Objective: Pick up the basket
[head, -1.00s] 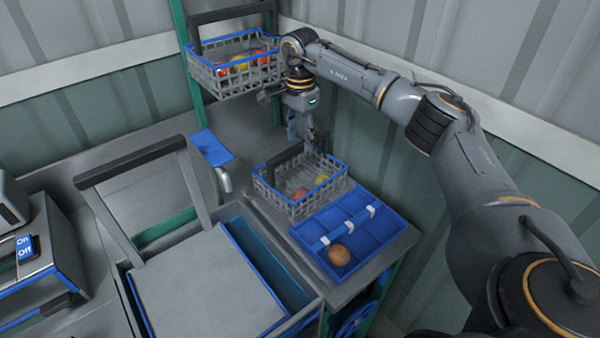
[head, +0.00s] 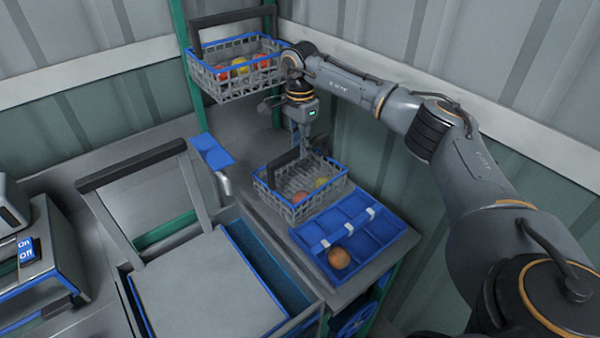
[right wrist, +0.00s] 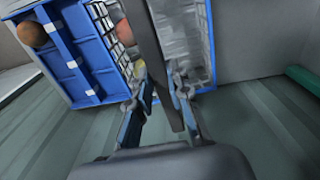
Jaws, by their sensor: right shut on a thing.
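The grey mesh basket (head: 293,207) with a blue rim is at the back of the metal bench, behind a blue tray. It holds a red and a yellow tomato and has a dark handle bar (head: 283,169). My right gripper (head: 303,148) points down above it and is shut on the handle; the fingers partly hide the bar. In the right wrist view my right gripper (right wrist: 160,90) has the dark bar between its fingers, with the basket's mesh beyond. I cannot tell whether the basket's bottom touches the bench. My left gripper is not in view.
The blue divided tray (head: 375,240) holds one orange-brown tomato (head: 339,258), close in front of the basket. A second basket (head: 235,85) with tomatoes hangs above at the green post. A grey-topped bin with a tall handle (head: 130,165) stands at left. Corrugated walls are close behind.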

